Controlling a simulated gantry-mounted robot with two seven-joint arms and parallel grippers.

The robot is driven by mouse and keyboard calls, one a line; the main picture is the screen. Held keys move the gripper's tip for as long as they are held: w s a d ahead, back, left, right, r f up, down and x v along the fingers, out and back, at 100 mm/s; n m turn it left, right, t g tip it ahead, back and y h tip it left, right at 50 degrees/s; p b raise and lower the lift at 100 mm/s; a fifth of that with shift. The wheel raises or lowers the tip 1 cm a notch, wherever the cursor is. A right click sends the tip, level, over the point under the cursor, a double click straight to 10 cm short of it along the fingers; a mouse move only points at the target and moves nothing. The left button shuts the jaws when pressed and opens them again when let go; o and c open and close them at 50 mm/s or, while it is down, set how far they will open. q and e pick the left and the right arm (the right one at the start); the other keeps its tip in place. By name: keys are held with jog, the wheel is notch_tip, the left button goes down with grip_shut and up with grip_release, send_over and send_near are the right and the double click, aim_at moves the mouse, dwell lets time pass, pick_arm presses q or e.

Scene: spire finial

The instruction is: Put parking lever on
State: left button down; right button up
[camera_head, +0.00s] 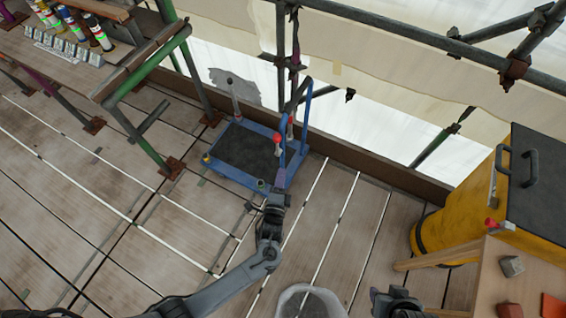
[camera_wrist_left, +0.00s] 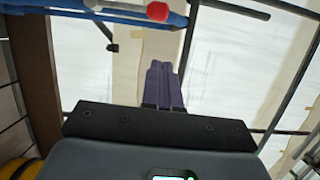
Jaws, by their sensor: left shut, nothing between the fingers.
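A low blue-framed platform (camera_head: 223,176) with a dark top stands on the deck, with a blue upright handle frame (camera_head: 308,112) on its right side. A lever with a red knob (camera_head: 277,139) stands at that side; a red knob also shows at the top of the left wrist view (camera_wrist_left: 157,11). A second red tip (camera_head: 290,119) is close behind it. My left gripper (camera_head: 281,179), with purple fingers, is at the platform's near right corner, shut and empty, just short of the red-knobbed lever. Whether it touches the lever cannot be told. My right gripper (camera_head: 395,297) is at the bottom edge, its fingers unclear.
A grey post with a round knob (camera_head: 234,98) rises at the platform's back. Scaffold poles and a toe board (camera_head: 385,176) bound the far side. A yellow bin (camera_head: 455,215) and a wooden table (camera_head: 535,275) stand right. A bucket (camera_head: 290,300) is at the front.

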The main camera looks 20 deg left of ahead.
pick_arm(q)
jog(key=shift+s+d, duration=0.2)
jog(key=shift+s, duration=0.75)
jog(key=shift+f, duration=0.1)
